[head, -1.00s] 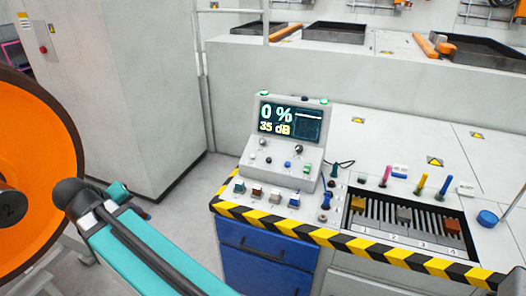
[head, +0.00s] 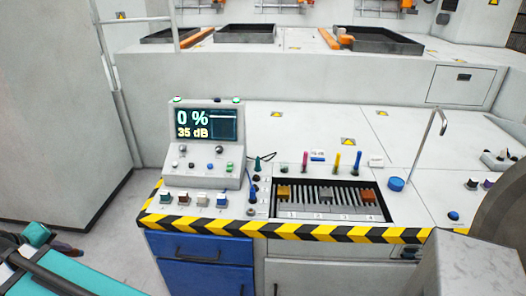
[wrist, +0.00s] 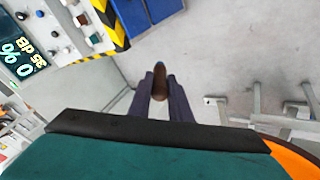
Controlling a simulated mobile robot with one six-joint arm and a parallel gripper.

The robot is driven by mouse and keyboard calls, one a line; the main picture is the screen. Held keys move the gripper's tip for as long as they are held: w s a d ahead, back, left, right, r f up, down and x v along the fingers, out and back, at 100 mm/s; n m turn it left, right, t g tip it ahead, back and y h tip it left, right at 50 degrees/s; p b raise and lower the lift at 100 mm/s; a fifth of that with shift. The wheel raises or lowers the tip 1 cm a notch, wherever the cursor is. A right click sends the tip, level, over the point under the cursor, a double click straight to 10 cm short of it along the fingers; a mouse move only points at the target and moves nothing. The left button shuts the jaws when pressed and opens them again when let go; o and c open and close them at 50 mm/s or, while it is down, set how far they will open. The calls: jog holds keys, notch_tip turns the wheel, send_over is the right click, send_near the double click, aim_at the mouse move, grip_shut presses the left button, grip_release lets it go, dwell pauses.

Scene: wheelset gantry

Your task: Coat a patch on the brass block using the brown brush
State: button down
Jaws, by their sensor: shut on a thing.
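The brass block (head: 284,192) is the gold-coloured block at the left end of the slotted tray (head: 300,213), above the label 1. A grey block (head: 326,196) and a copper-coloured block (head: 369,195) sit further right in the same tray. My gripper (wrist: 160,75) is shut on the brown brush (wrist: 159,84), whose rounded brown body shows between the two dark fingers with a small blue end. Below it in the wrist view is grey floor. The gripper is far left of the tray; in the head view only part of it shows at the lower left edge.
Pink (head: 305,161), yellow (head: 337,162) and blue (head: 358,162) handles stand upright behind the tray. A console screen (head: 206,124) reads 0 % and 35 dB. A blue round cup (head: 396,184) is right of the tray. A striped edge (head: 290,231) runs along the bench front.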

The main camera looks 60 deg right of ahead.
jog(key=shift+a, duration=0.1)
jog(key=shift+w+d, duration=0.2)
jog(key=shift+d, duration=0.25)
jog(key=s+d+m+g+p, duration=0.15)
jog(key=d+m, duration=0.25)
jog(key=d, duration=1.6)
jog(key=s+d+m+g+p, duration=0.1)
jog(key=d+m+g, duration=0.2)
jog(key=d, duration=1.8)
jog(key=s+d+f+m+g+y+p, duration=0.2)
jog(key=s+d+m, duration=0.5)
jog(key=s+d, duration=2.4)
jog(key=d, duration=0.3)
jog(key=shift+d+f+y+p, duration=0.15)
jog(key=shift+f+y+p, duration=0.05)
jog(key=shift+y+p, duration=0.2)
jog(key=shift+f, duration=0.15)
jog(key=shift+f+b, duration=1.15)
jog(key=shift+f, duration=1.2)
